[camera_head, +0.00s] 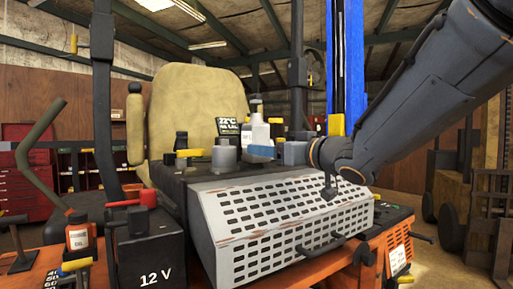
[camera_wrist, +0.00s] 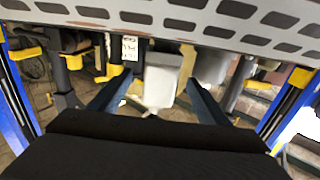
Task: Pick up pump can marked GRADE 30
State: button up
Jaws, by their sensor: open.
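No GRADE 30 marking is readable in either view, so I cannot tell which container is the pump can. My gripper (camera_wrist: 160,78) is open, with its two blue-grey fingers apart in the wrist view. A pale grey-white container (camera_wrist: 161,72) shows between the fingers, with a gap on each side; its label is not visible. In the head view, a white bottle (camera_head: 260,132) and a grey cylindrical container (camera_head: 224,158) stand on the dark top of the machine behind the perforated cover. My arm reaches in from the right, and its end is beside these containers.
The perforated grey cover (camera_head: 285,208) lies in front of the containers and crosses the top of the wrist view. A dark bottle (camera_head: 182,141) stands at left. A 12 V battery (camera_head: 150,260) and an OIL bottle (camera_head: 78,232) are at lower left. A blue post (camera_head: 355,60) rises behind my arm.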

jog(key=shift+p+x, duration=0.95)
jog(key=shift+x, duration=2.55)
jog(key=shift+s+a+r, duration=0.1)
jog(key=shift+a+r, duration=0.05)
jog(key=shift+c, duration=0.2)
grip_shut()
jog(key=shift+r, duration=0.15)
